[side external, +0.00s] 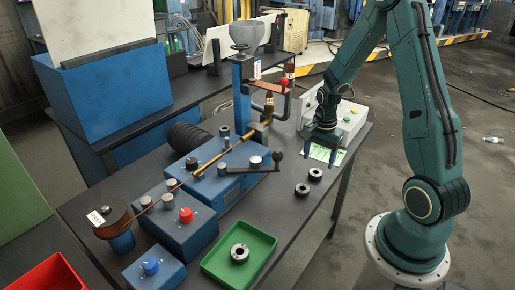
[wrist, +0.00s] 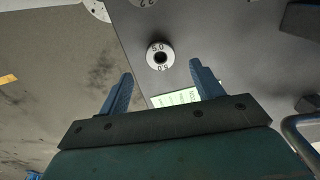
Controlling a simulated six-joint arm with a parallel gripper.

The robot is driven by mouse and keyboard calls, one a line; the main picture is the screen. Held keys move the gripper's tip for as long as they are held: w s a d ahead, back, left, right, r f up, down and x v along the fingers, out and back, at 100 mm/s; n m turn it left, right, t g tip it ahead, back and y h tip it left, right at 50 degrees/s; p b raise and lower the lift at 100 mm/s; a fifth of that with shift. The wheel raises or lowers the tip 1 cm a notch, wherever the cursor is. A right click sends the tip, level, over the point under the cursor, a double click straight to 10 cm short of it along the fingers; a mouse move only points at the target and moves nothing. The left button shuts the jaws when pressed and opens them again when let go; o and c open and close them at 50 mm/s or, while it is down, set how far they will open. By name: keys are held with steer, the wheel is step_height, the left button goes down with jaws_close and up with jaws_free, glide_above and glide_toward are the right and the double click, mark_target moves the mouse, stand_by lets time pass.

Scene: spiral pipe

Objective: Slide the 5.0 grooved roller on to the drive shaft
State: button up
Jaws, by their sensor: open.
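The grooved roller marked 5.0 (wrist: 151,63) stands on the dark table in the wrist view, a pale ring with a dark bore. It appears to be the ring nearer my gripper in the side view (side external: 315,174). My gripper (side external: 321,156) points down above the table's right part. In the wrist view its blue fingers (wrist: 160,70) are spread, with nothing between them and the roller just beyond the tips. The blue drive unit (side external: 215,185) carries several metal posts and a crank; I cannot tell which post is the drive shaft.
Another roller (side external: 302,190) stands close by, and a third lies in the green tray (side external: 213,268). A green-and-white label (side external: 325,150) lies beneath my gripper. A tall blue column (side external: 242,95) rises behind the drive unit.

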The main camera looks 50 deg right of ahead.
mark_target(316, 169)
steer(key=shift+f, duration=0.15)
steer(key=shift+f, duration=2.5)
steer(key=c, duration=1.2)
steer(key=shift+r, duration=0.15)
step_height(316, 169, up, 20)
steer(key=shift+w, duration=0.15)
